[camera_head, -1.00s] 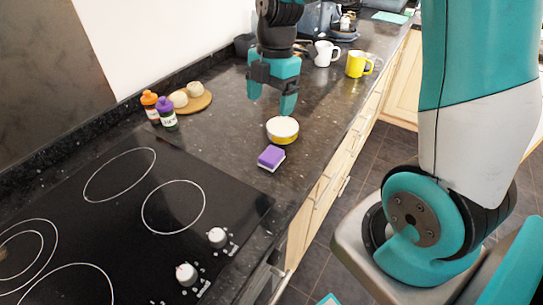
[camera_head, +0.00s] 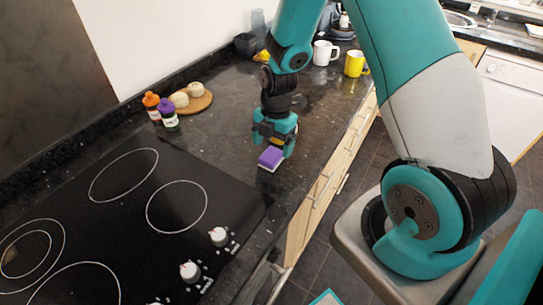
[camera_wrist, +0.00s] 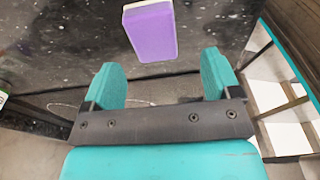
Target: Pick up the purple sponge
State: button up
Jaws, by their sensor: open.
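The purple sponge (camera_head: 270,157) with a pale underside lies on the dark granite counter by the hob's right corner. My gripper (camera_head: 275,151) is low over the counter, right at the sponge, its fingers pointing down. In the wrist view the sponge (camera_wrist: 150,32) shows ahead of the two teal fingertips, roughly in line with the gap between them. The gap of my gripper (camera_wrist: 162,72) is empty. I cannot tell the exact height of the fingertips above the counter. The round white-and-yellow tin is mostly hidden behind my gripper in the head view.
The black hob (camera_head: 130,215) fills the left front. An orange-capped bottle (camera_head: 151,105) and a purple-capped bottle (camera_head: 168,113) stand near a round wooden board (camera_head: 198,103) with pale items. White (camera_head: 325,52) and yellow (camera_head: 355,63) mugs stand further back. The counter's right edge is near.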

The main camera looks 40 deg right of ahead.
aim_at(271, 155)
jog(key=shift+w+f+p, duration=0.15)
jog(key=shift+f+p, duration=0.35)
jog(key=shift+f, duration=0.8)
jog(key=shift+w+f+p, duration=0.15)
jog(key=shift+f+p, duration=0.35)
jog(key=shift+f, duration=0.75)
jog(key=c, duration=1.1)
notch_tip(271, 155, up, 20)
jog(key=b, duration=0.3)
jog(key=shift+o, duration=0.9)
